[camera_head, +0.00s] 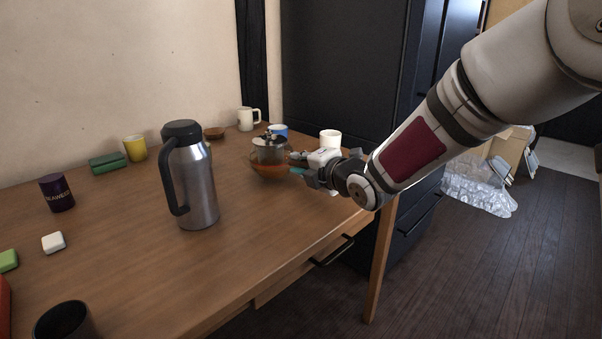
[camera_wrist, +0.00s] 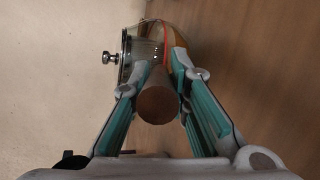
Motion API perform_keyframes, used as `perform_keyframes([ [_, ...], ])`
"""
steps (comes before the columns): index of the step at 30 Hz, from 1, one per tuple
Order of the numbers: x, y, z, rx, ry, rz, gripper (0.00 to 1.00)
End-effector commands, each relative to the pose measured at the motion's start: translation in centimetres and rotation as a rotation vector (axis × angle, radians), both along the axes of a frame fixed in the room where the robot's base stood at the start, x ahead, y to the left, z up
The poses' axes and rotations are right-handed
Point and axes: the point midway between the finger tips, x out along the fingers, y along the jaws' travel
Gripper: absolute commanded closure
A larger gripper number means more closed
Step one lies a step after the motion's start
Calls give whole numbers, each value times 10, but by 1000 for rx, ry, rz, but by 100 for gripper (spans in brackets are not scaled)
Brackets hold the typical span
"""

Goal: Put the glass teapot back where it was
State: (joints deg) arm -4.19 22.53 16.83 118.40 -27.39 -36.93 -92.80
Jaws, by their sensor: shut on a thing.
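The glass teapot (camera_head: 268,152) is at the far right part of the wooden table, with amber liquid in its lower part and a dark knob on its lid. My gripper (camera_head: 297,164) reaches it from the right. In the wrist view the teapot (camera_wrist: 146,42) lies sideways, lid to the left, beyond the fingertips. My gripper (camera_wrist: 160,82) is shut on the teapot's round brown handle (camera_wrist: 157,103), which points toward the camera between the teal-padded fingers. I cannot tell whether the teapot's base touches the table.
A blue cup (camera_head: 278,130) and a white mug (camera_head: 246,119) stand behind the teapot. A steel jug (camera_head: 195,185) stands to the left. The table (camera_head: 270,235) is bare in front of the teapot.

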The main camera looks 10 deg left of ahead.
Motion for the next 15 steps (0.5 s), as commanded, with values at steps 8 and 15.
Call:
perform_keyframes([
  [8, 0, 0, -14, 4, -5, 1, 100],
  [15, 0, 0, -17, 3, -4, 0, 100],
])
